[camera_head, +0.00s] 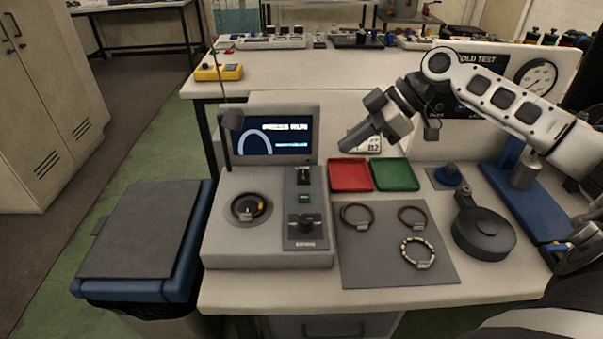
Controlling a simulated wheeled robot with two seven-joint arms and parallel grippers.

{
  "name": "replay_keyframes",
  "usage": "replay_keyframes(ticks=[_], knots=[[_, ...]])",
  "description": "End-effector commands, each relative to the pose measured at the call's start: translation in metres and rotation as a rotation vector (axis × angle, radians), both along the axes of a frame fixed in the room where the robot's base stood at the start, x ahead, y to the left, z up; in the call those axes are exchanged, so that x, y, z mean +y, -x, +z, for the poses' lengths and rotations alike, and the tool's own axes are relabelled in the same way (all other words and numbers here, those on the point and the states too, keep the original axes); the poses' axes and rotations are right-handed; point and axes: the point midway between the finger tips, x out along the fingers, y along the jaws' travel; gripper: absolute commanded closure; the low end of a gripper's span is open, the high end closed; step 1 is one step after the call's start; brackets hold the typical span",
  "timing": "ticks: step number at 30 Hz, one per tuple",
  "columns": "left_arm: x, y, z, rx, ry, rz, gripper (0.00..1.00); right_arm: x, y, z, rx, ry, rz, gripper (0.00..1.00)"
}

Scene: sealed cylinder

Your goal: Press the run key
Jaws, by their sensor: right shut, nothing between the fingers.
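The tester (218,250) is a grey box at the left of the bench, with a dark screen (272,135) showing a pale arc and white text that seems to say "PRESS RUN". A dark control strip (293,236) on its right side carries a small green key (304,199), between a black switch (303,175) and a black knob (306,222). Which one is the run key cannot be read. A round dark fitting (249,207) sits on the box's left. My right gripper (349,144) is shut and empty, raised right of the screen, apart from the controls. My left gripper is out of view.
A red tray (350,174) and a green tray (395,174) stand right of the tester. Several rings lie on a grey mat (380,269). A black round device (484,233) stands further right. A thin stalk (222,110) rises at the tester's left.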

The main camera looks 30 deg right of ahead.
Motion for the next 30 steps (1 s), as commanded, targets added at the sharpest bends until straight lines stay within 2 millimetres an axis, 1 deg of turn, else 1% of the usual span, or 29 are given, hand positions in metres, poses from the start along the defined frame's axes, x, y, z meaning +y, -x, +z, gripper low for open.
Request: replay_keyframes(ticks=[1, 5, 8, 11, 14, 24, 27, 30], knots=[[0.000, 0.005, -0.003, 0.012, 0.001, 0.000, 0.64, 0.000, 0.000, 0.000, 0.000, 0.000, 0.000, 1.00], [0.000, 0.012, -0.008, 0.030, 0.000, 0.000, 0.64, 0.000, 0.000, 0.000, 0.000, 0.000, 0.000, 1.00], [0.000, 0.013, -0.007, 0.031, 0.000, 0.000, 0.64, 0.003, -0.001, -0.003, 0.001, -0.002, 0.000, 1.00], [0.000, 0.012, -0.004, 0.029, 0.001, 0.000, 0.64, 0.009, -0.005, -0.009, 0.000, -0.003, 0.000, 1.00], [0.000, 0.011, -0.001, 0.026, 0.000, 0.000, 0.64, 0.020, -0.012, -0.021, 0.000, -0.005, 0.002, 1.00], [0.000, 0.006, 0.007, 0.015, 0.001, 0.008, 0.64, 0.064, -0.038, -0.071, 0.000, -0.005, 0.001, 1.00], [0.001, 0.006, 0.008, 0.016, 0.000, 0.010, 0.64, 0.061, -0.037, -0.089, 0.004, -0.001, -0.002, 1.00], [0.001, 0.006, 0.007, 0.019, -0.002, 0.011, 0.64, 0.061, -0.037, -0.101, 0.002, -0.001, -0.001, 1.00]])
